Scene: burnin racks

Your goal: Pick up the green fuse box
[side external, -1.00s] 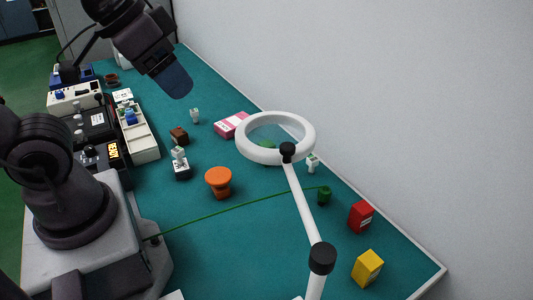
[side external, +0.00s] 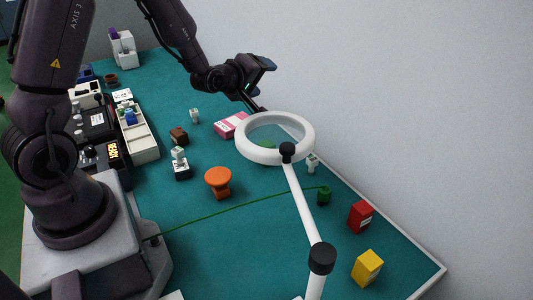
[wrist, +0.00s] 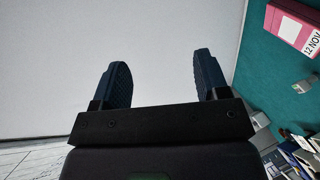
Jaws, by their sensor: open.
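A green thing (side external: 267,146) shows through the lens of the ring magnifier, partly hidden by the white rim; it may be the green fuse box, but its shape is unclear. My gripper (side external: 268,63) is open and empty, high above the far side of the bench near the wall, up and beyond the magnifier. In the wrist view my gripper (wrist: 160,80) has its two dark blue fingers spread apart, with only pale wall between them. No green box shows in the wrist view.
The white ring magnifier (side external: 245,151) and its arm stand over the bench. Trays and devices crowd the left.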

